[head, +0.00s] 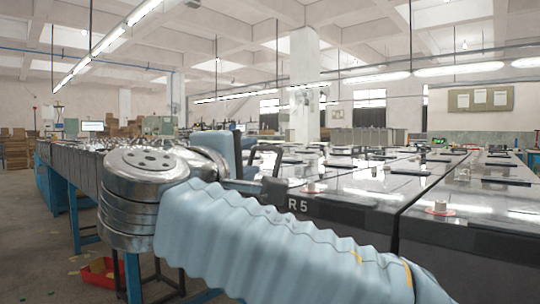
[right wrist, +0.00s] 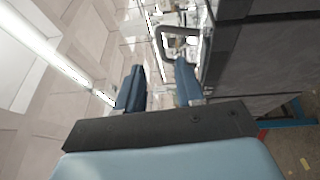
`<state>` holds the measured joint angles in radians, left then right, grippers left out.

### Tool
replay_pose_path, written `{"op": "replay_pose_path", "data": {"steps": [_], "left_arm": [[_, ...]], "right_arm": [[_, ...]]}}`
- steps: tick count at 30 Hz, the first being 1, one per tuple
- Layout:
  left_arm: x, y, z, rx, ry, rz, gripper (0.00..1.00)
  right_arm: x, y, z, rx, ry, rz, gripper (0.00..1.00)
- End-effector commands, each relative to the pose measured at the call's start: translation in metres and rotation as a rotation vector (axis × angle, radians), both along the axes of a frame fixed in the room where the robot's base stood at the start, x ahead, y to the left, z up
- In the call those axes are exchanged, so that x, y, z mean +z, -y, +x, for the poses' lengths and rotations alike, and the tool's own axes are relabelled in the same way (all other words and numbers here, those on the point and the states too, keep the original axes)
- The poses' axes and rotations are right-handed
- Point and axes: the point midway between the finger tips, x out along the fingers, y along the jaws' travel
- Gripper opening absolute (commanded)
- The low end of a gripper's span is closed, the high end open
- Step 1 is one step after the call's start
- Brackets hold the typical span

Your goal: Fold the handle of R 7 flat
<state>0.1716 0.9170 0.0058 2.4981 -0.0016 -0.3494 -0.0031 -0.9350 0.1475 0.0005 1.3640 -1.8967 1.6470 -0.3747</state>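My right gripper (head: 250,146) is at the near end of the battery rows, its arm bending across the front of the head view. In the right wrist view, the two blue fingers of the right gripper (right wrist: 159,70) are apart, with nothing held between them. A raised grey handle loop (right wrist: 168,32) stands just beyond the fingertips, nearer the right finger. A dark raised handle (head: 277,160) shows beside the gripper in the head view. No R 7 label is readable, so I cannot tell whether this handle is R 7's. My left gripper is not in view.
A dark battery block labelled R 5 (head: 330,212) stands right of my right arm. Long rows of batteries with glossy tops (head: 375,180) extend behind it. A red bin (head: 100,272) lies on the floor at lower left. Open floor shows at the left.

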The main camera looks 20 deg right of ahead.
Motion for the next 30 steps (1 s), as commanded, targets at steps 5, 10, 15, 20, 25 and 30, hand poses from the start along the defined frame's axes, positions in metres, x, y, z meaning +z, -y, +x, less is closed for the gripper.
{"op": "replay_pose_path", "data": {"steps": [5,10,15,20,25,30], "left_arm": [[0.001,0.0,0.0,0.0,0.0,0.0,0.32],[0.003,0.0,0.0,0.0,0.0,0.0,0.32],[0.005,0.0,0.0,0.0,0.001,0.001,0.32],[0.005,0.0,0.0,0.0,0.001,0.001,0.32],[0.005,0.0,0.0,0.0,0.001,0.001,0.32],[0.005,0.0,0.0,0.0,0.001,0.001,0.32]], "right_arm": [[0.003,0.03,0.03,-0.004,-0.002,0.001,0.37],[0.006,0.056,0.056,-0.001,-0.003,-0.001,0.37],[0.007,0.072,0.073,0.0,-0.004,-0.001,0.37],[0.008,0.078,0.08,0.003,-0.003,0.0,0.37],[0.007,0.078,0.08,0.003,-0.002,-0.001,0.37],[0.007,0.078,0.08,0.003,-0.002,-0.001,0.23]]}}
